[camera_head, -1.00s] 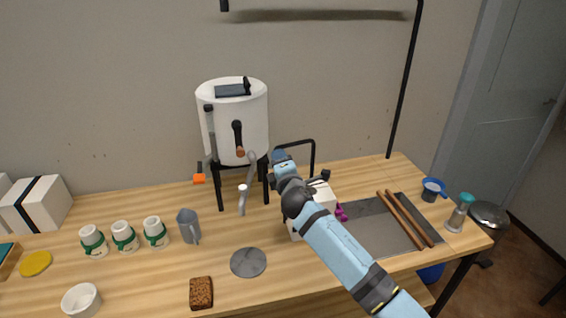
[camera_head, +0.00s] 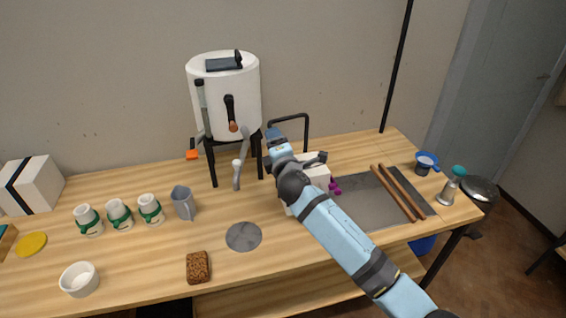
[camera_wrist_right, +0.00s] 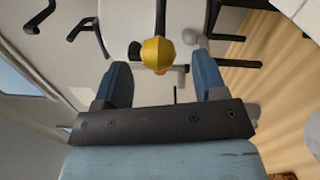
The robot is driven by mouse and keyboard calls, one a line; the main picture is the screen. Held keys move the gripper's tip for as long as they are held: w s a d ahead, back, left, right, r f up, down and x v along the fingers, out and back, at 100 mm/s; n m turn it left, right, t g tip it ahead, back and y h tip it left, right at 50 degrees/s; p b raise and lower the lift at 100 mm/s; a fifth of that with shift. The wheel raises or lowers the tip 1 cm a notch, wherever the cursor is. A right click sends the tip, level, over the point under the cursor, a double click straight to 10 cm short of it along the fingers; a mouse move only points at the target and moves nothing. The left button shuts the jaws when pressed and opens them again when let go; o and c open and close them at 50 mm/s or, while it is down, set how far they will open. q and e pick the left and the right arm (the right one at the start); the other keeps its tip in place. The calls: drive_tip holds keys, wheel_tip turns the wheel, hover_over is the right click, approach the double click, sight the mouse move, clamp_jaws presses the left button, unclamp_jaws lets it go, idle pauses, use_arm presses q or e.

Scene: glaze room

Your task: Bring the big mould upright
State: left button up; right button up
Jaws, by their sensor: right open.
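Two white blocks could be the big mould, and I cannot tell which. One (camera_head: 318,173) stands right of the white tank, with purple knobs (camera_head: 335,187) at its right side; my arm hides much of it. The other (camera_head: 38,182), with a black strap, sits at the far left. My right gripper (camera_head: 271,136) is in front of the black frame beside the tank, above the table. In the right wrist view my right gripper (camera_wrist_right: 162,78) is open, its fingers apart. A yellow knob (camera_wrist_right: 157,52) shows ahead, roughly between them. My left gripper is out of view.
The white tank (camera_head: 222,95) on black legs stands at the back. A grey jug (camera_head: 183,203), several white-and-green cups (camera_head: 120,214), a grey disc (camera_head: 244,237) and a brown sponge (camera_head: 198,267) lie left and front. Two wooden sticks (camera_head: 394,194) lie on a grey board (camera_head: 365,207) at right.

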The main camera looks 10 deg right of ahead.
drive_tip(key=s, duration=1)
drive_tip(key=shift+s+d+f+b, duration=0.2)
drive_tip(key=shift+s+d+b, duration=0.05)
drive_tip(key=shift+d+b, duration=0.2)
drive_tip(key=shift+f, duration=0.1)
drive_tip(key=s+d+f+m+g+p, duration=0.2)
drive_tip(key=s+d+f+m+g, duration=0.1)
drive_tip(key=s+f+m, duration=0.6)
drive_tip(key=s+d+f+m+g+y+p, duration=0.1)
drive_tip(key=s+d+f+m+g, duration=0.3)
drive_tip(key=s+f+m, duration=0.5)
drive_tip(key=s+f, duration=0.3)
drive_tip(key=s, duration=0.3)
drive_tip(key=s+d+f+p, duration=0.1)
drive_tip(key=s+f, duration=0.2)
drive_tip(key=s, duration=0.4)
drive_tip(key=shift+s+f+y, duration=0.25)
drive_tip(key=shift+y, duration=0.05)
drive_tip(key=shift+d, duration=0.1)
